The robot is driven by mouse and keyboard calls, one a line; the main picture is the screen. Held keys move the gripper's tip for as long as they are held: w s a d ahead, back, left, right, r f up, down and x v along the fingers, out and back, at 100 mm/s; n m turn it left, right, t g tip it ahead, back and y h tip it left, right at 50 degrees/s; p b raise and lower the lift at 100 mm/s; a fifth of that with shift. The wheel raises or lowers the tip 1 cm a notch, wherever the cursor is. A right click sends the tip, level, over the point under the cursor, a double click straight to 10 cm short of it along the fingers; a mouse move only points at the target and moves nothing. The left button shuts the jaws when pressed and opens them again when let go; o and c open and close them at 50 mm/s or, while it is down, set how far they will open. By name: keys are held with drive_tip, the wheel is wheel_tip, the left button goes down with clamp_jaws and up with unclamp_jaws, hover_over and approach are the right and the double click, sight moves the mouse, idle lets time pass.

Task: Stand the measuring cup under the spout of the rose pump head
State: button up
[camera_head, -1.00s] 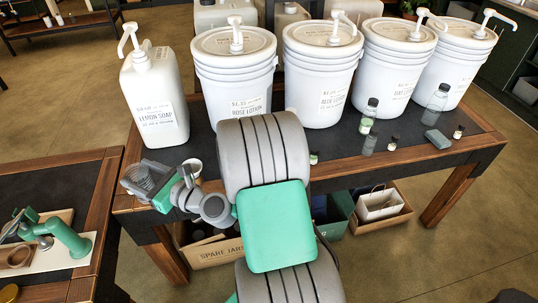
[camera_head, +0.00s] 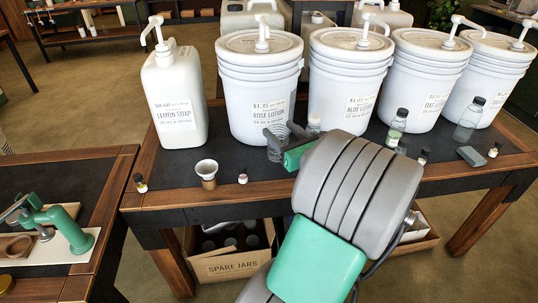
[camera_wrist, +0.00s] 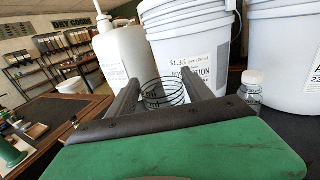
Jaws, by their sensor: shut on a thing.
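My gripper (camera_head: 283,134) is shut on the clear measuring cup (camera_head: 277,147), in front of the rose lotion bucket (camera_head: 255,95). In the wrist view the cup (camera_wrist: 165,94), with dark markings, sits upright between the two dark fingers of my gripper (camera_wrist: 160,78). I cannot tell whether its base touches the table. The white rose pump head (camera_head: 262,35) stands on the bucket's lid, above and behind the cup. The pump head is out of the wrist view.
A lemon soap jug (camera_head: 175,98) stands left of the rose bucket and an aloe lotion bucket (camera_head: 345,85) right. A white-lidded jar (camera_head: 313,123) is close right of the cup. A paper-like cup (camera_head: 207,172) and small bottles stand near the front edge.

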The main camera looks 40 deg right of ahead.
sight(276, 130)
drive_tip(key=w+f, duration=0.1)
drive_tip(key=w+d, duration=0.1)
drive_tip(key=w, duration=0.1)
drive_tip(key=w+d+f, duration=0.1)
drive_tip(key=w, duration=0.1)
drive_tip(key=shift+f+b, duration=0.35)
drive_tip(key=w+d+f+b, duration=0.2)
drive_tip(key=w+f, duration=0.2)
drive_tip(key=f, duration=0.4)
drive_tip(key=shift+w+d+f, duration=0.2)
drive_tip(key=shift+w+f, duration=0.1)
drive_tip(key=shift+f, duration=0.05)
drive_tip(key=shift+f, duration=0.1)
drive_tip(key=shift+f+b, duration=0.1)
drive_tip(key=shift+b, duration=0.2)
drive_tip(key=o, duration=1.5)
